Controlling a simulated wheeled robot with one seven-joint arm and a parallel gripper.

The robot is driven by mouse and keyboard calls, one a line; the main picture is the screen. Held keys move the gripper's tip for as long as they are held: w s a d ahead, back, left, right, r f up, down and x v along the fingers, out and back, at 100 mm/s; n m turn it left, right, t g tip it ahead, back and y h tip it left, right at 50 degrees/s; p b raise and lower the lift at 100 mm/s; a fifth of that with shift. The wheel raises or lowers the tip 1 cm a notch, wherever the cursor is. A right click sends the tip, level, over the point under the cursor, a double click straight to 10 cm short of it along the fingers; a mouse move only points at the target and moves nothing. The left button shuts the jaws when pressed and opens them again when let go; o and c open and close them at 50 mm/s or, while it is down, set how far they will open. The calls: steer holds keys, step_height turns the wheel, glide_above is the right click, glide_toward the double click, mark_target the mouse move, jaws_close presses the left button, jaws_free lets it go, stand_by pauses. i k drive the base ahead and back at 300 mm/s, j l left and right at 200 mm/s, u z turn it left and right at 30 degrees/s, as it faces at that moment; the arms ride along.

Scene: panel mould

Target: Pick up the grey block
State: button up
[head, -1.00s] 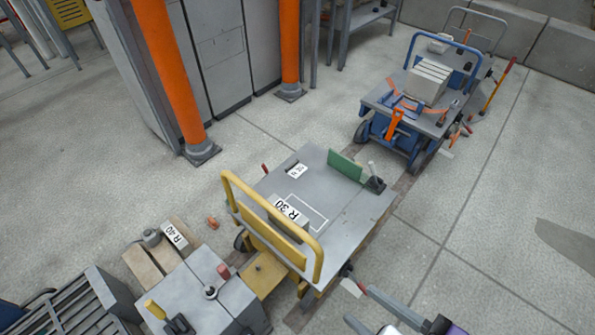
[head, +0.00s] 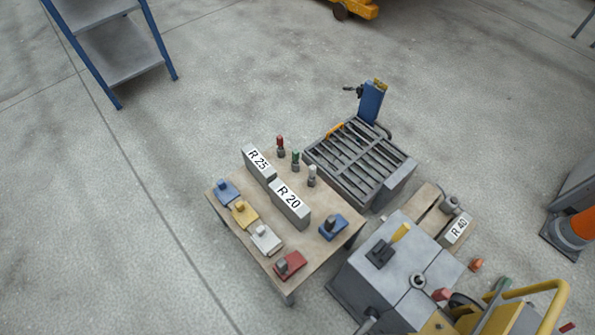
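Several grey blocks with white labels are in the head view. The R 25 block (head: 257,170) and the R 20 block (head: 289,206) stand end to end on a small wooden-topped table (head: 257,236). The R 40 block (head: 456,231) sits on a wooden board to the right. I cannot tell which one the task's grey block is. My gripper is not in view.
Coloured handled pieces and small knobbed pins share the table. A slatted grey rack (head: 352,168) stands behind it, and a grey machine box (head: 385,270) to its right. A yellow handle (head: 530,296) is at lower right.

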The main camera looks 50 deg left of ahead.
mark_target(296, 211)
steer(key=u, duration=1.45)
